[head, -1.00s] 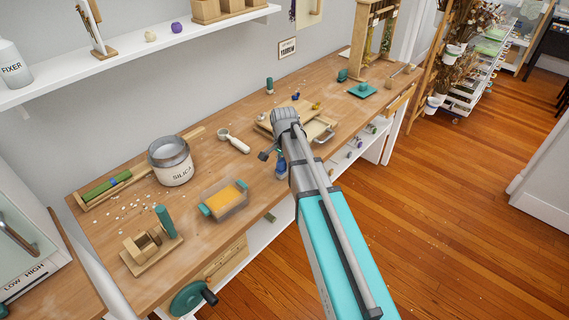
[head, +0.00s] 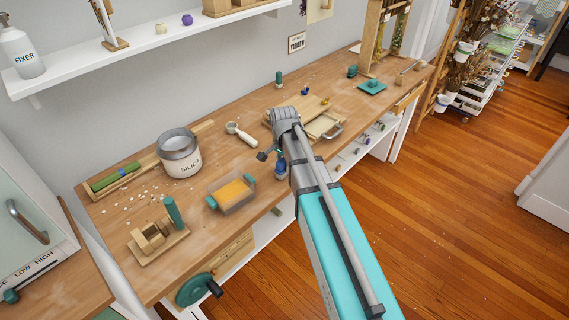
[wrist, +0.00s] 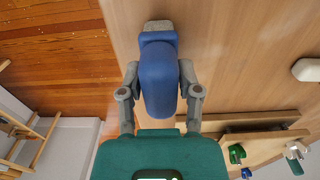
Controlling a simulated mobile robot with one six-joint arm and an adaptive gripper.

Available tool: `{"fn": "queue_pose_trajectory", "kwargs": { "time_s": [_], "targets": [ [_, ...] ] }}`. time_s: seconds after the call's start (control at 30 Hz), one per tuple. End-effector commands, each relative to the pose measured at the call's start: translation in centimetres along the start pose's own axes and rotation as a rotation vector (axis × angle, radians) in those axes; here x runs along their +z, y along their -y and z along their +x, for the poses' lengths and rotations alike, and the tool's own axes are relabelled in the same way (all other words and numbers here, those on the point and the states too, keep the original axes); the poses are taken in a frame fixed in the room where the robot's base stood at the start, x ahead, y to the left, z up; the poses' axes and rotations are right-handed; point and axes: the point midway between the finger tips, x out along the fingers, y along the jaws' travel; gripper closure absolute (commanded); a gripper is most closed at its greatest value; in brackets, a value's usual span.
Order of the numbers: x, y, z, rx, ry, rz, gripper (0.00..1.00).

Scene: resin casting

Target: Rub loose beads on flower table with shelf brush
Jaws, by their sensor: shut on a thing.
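The flower table (head: 108,235) is a long wooden bench along the wall. Loose pale beads (head: 150,191) lie scattered on its left part, in front of and left of a silica jar (head: 180,160). My gripper (head: 280,166) is over the table's front edge, right of the beads and well apart from them. In the wrist view, my gripper (wrist: 160,88) is shut on a rounded blue piece (wrist: 158,78) with a grey-beige end, which looks like the shelf brush. Its bristles cannot be made out. My arm hides part of the table front.
An orange-filled tray (head: 232,193), a wooden stand with a green handle (head: 157,240) and a white scoop (head: 241,133) stand near the beads. A wooden press (head: 325,125) lies behind my gripper. A white shelf (head: 150,45) hangs above. Floor is clear at right.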

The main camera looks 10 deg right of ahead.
Motion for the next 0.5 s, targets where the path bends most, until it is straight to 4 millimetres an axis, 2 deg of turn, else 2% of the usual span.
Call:
{"fn": "queue_pose_trajectory", "kwargs": {
  "time_s": [0.17, 0.5],
  "targets": [
    [0.0, 0.0, -0.5, 0.0, 0.0, 0.0, 0.93],
    [0.0, 0.0, -2.9, 0.0, 0.0, 0.0, 0.93]
  ]
}}
